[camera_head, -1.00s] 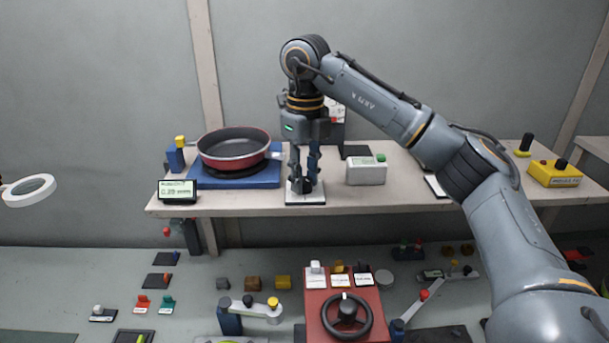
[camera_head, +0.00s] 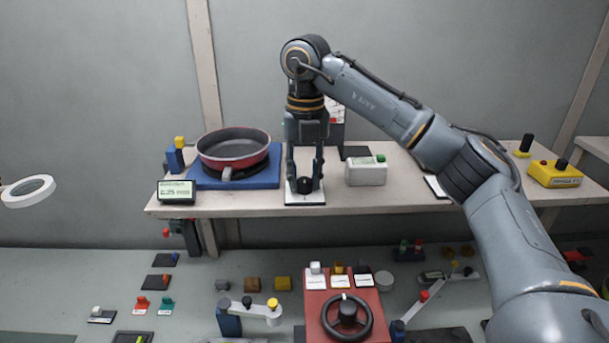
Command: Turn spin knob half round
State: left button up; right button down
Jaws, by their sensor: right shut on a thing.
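The spin knob (camera_head: 305,184) is a small black knob on a white base plate (camera_head: 296,199) near the front edge of the shelf. My right gripper (camera_head: 305,178) points straight down over the plate. Its two fingers stand on the left and right sides of the knob, shut on it. The knob's front shows between the fingers; its sides are hidden. A red pan (camera_head: 234,158) with a dark inside sits on a blue base (camera_head: 262,180) left of the gripper. My left gripper is not in view.
A small display (camera_head: 176,192) stands left of the blue base. A white box with a green button (camera_head: 366,173) stands close right of the gripper. A yellow box (camera_head: 555,175) is farther right. A lower bench holds a black wheel (camera_head: 346,318) and several small blocks.

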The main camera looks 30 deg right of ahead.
aim_at(306, 179)
dwell(0.4)
jog(key=c, duration=1)
grip_release()
jog(key=shift+r, duration=0.1)
notch_tip(306, 179, up, 12)
jog(key=shift+f, duration=0.1)
